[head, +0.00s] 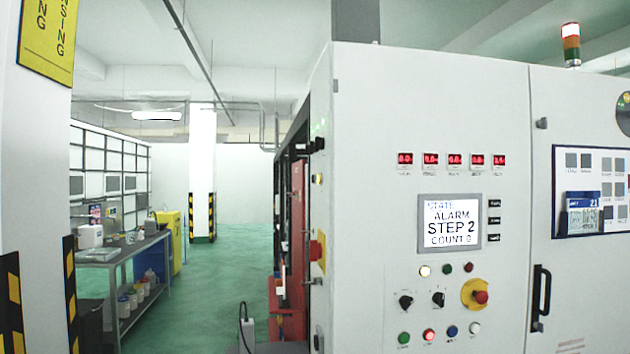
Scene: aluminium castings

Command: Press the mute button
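The white control cabinet (360,200) stands on the right with a button panel below its screen (448,222), which reads "STATE ALARM STEP 2 COUNT 0". The bottom row has a green button (404,338), a lit red button (428,335), a blue button (452,331) and a white button (474,328). Above are a pale lit round piece (425,271), a green one (447,268) and a red one (468,267). The labels are too small to read, so I cannot tell which is the mute button. My gripper is not in view.
A red emergency stop (480,297) on a yellow base and two black selector switches (405,301) sit among the buttons. A black door handle (541,298) sticks out at right. A lit signal tower (571,42) tops the cabinet. Green floor (205,300) is open at left, beside a workbench (125,254).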

